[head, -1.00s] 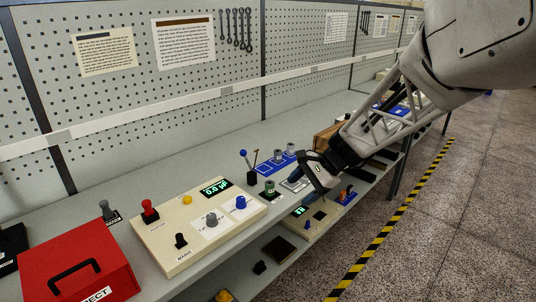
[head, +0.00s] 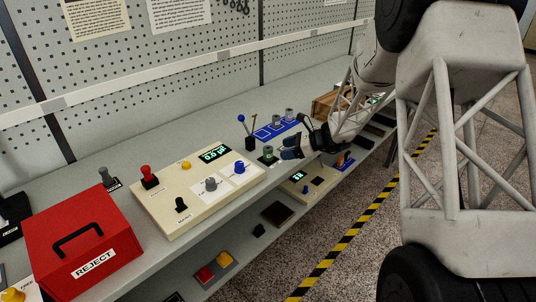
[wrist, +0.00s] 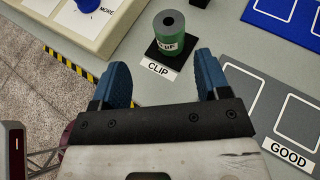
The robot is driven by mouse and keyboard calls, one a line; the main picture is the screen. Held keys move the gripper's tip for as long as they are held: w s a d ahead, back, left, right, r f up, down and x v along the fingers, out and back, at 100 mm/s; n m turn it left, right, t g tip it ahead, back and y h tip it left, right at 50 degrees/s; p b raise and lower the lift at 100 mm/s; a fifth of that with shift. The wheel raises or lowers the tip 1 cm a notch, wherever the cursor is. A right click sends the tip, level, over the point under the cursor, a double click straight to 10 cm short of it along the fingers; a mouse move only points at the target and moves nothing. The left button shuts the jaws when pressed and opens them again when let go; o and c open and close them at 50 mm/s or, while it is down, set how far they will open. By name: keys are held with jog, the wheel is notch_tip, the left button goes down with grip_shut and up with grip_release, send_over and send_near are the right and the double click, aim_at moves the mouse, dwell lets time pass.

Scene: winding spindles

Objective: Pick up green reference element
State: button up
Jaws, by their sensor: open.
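The green reference element (wrist: 169,38) is a short green cylinder with a dark hole in its top and a partly readable pale label. It stands upright on a small black base in the wrist view, behind a "CLIP" label (wrist: 157,68). It also shows in the head view (head: 268,152), beside my gripper. My gripper (wrist: 160,70) is open and empty. Its two blue fingers point toward the element, one to each side of the label, with the element just beyond the fingertips and not between them. In the head view my gripper (head: 287,153) is right of the element.
A cream control panel (head: 165,225) with knobs and a display is left of the element. A blue mat (head: 262,133) with grey cylinders lies behind. A grey "GOOD" tray (wrist: 238,82) is right in the wrist view. A red "REJECT" box (head: 110,220) stands far left.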

aim_at(268, 152)
jog(key=shift+w+f, duration=0.45)
jog(key=shift+w, duration=0.05)
jog(key=shift+x, duration=1.3)
jog(key=shift+x, duration=2.55)
jog(key=shift+w+r, duration=0.1)
jog(key=shift+w, duration=0.05)
jog(key=c, duration=1.1)
